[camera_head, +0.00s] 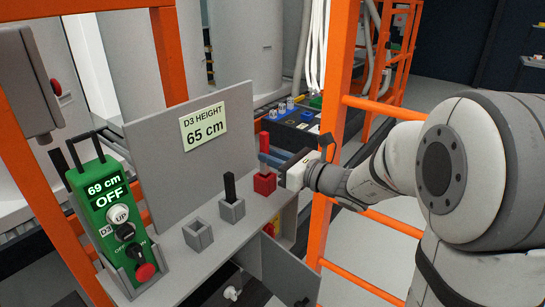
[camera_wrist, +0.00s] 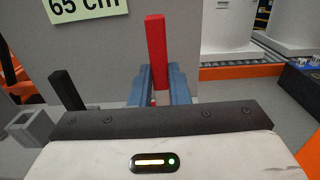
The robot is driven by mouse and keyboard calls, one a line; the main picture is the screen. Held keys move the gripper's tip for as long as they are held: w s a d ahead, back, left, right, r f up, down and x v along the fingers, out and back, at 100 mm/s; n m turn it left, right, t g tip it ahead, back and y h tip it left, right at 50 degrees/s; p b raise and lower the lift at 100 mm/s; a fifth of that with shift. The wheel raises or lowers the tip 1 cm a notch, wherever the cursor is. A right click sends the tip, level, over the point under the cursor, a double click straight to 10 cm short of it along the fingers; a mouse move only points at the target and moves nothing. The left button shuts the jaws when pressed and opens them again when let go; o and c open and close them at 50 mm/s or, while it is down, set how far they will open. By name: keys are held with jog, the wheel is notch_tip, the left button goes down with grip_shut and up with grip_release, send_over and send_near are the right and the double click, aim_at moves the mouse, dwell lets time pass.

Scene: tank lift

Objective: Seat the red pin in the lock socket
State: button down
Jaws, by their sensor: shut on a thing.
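The red pin (camera_head: 264,140) is upright at the right end of the grey shelf (camera_head: 215,250). My gripper (camera_head: 268,158) is shut on it from the right, its blue fingers on either side. In the wrist view the red pin (camera_wrist: 156,45) rises above the blue fingers of my gripper (camera_wrist: 160,85). Directly below is a red block-shaped socket (camera_head: 264,184); the pin's lower end meets or enters it, and I cannot tell how deep. A grey socket (camera_head: 231,211) holds a black pin (camera_head: 229,186). Another grey socket (camera_head: 198,236) is empty.
A grey panel (camera_head: 160,150) with a "D3 HEIGHT 65 cm" sign (camera_head: 203,127) stands behind the shelf. A green control box (camera_head: 105,205) reading "69 cm OFF" sits at the left. Orange frame posts (camera_head: 335,120) stand close to my arm.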

aim_at(268, 171)
jog(key=shift+f+b, duration=2)
jog(key=shift+f, duration=0.35)
jog(key=c, duration=1.3)
grip_release()
jog(key=p+v, duration=0.1)
jog(key=v, duration=0.6)
jog(key=shift+s+d, duration=0.3)
jog(key=s+a+r+n+g+h+p, duration=0.1)
jog(key=s+a+n+g+h+p, duration=0.1)
jog(key=s+n+g+p, duration=0.4)
jog(key=s+a+r+n+g+h+p, duration=0.1)
jog(key=s+a+n+g+h+p, duration=0.15)
jog(key=s+n, duration=0.6)
jog(key=s+d+r+n+h+p, duration=0.2)
jog(key=d+r+n+h+p, duration=0.1)
jog(key=d+n+h+p, duration=0.1)
jog(key=s+d+r+n+h+p, duration=0.3)
jog(key=d+n+h+p, duration=0.1)
jog(key=d+n, duration=0.3)
jog(key=shift+s+d+h+p, duration=0.15)
jog(key=shift+d+h+p, duration=0.2)
jog(key=shift+d+h, duration=0.4)
